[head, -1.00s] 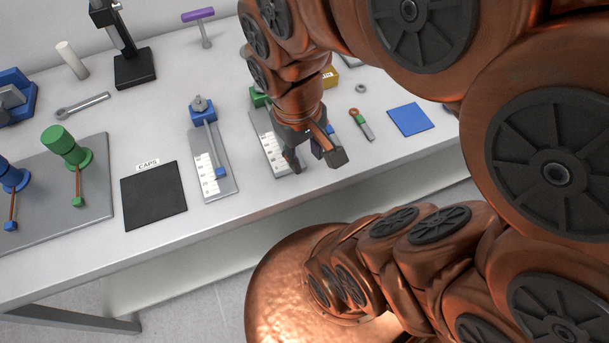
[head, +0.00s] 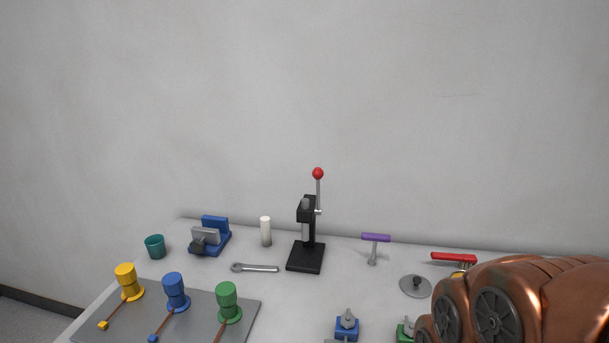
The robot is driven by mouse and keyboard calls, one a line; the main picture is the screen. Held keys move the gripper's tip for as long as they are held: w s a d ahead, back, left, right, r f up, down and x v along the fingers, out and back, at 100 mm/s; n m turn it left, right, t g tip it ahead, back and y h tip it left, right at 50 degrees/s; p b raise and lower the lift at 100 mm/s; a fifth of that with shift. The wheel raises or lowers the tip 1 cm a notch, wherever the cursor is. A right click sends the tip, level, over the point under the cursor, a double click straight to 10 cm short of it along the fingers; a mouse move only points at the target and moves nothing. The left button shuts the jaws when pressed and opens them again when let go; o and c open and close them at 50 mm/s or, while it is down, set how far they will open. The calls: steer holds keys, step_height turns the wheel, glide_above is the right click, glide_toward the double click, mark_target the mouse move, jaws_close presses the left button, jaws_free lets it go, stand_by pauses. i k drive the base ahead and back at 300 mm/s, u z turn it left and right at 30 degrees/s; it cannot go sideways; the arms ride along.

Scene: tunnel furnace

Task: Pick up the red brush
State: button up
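A long red object (head: 454,258), which looks like the red brush, lies at the back right of the table near the wall. Its lower right part is hidden behind my copper arm, so I cannot make out bristles. My arm fills the lower right corner, just in front of the red object in the picture. My gripper is outside the view, so its state and its distance from the red object do not show.
On the table (head: 290,297) stand a black press (head: 306,245) with a red ball knob, a purple-handled tool (head: 375,241), a white cylinder (head: 265,232), a blue vise (head: 214,233), a teal cup (head: 155,246), a wrench (head: 255,268) and a grey disc (head: 415,287). Coloured valves stand front left.

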mark_target(466, 261)
steer(key=u, duration=2.5)
steer(key=k, duration=0.9)
steer(key=z, duration=1.75)
